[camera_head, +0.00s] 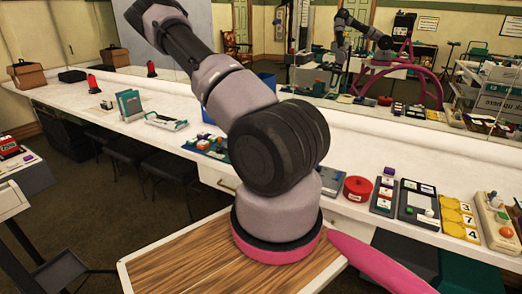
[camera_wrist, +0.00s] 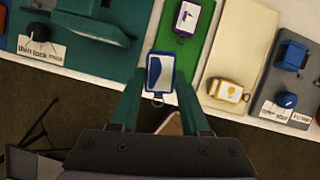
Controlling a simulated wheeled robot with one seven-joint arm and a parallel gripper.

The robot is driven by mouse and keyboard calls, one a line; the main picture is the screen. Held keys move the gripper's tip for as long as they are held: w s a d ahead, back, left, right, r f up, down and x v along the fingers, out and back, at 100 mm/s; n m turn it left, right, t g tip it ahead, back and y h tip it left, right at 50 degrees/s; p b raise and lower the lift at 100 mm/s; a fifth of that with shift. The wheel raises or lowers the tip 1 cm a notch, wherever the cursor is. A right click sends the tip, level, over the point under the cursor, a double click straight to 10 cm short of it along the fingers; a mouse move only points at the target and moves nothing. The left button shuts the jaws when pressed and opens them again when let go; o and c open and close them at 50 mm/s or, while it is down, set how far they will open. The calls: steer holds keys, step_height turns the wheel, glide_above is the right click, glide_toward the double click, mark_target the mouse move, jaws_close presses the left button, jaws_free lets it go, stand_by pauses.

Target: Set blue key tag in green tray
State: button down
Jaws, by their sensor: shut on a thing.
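The blue key tag (camera_wrist: 160,72) has a blue frame around a pale face, and a small metal ring hangs below it in the wrist view. My gripper (camera_wrist: 161,82) is shut on it, with one dark green finger on each side. The tag is at the counter's front edge in this picture, beside the lower left of a green tray (camera_wrist: 200,48). A purple-framed key tag (camera_wrist: 187,18) lies in that green tray. In the head view my gripper is out of sight, and I cannot make out the blue tag there.
A cream tray (camera_wrist: 245,45) with a yellow key tag (camera_wrist: 229,91) lies right of the green one. A dark teal device (camera_wrist: 92,22) and a labelled black knob (camera_wrist: 38,32) are at left. A blue knob piece (camera_wrist: 287,99) is at right. Dark floor lies below the counter edge.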

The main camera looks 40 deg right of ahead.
steer(key=shift+s+d+r+m+g, duration=0.15)
steer(key=shift+s+d+m, duration=0.1)
steer(key=shift+d+m, duration=0.2)
steer(key=shift+s+d+r+m+g, duration=0.15)
steer(key=shift+s+d+m, duration=0.05)
steer(key=shift+d+m, duration=0.25)
steer(key=shift+s+d+f, duration=0.1)
steer(key=shift+s+d, duration=0.05)
steer(key=shift+d, duration=0.05)
steer(key=shift+m, duration=0.3)
steer(key=shift+f, duration=2.75)
steer(key=shift+c, duration=1.5)
jaws_free()
steer(key=v, duration=1)
steer(key=shift+a+r, duration=0.3)
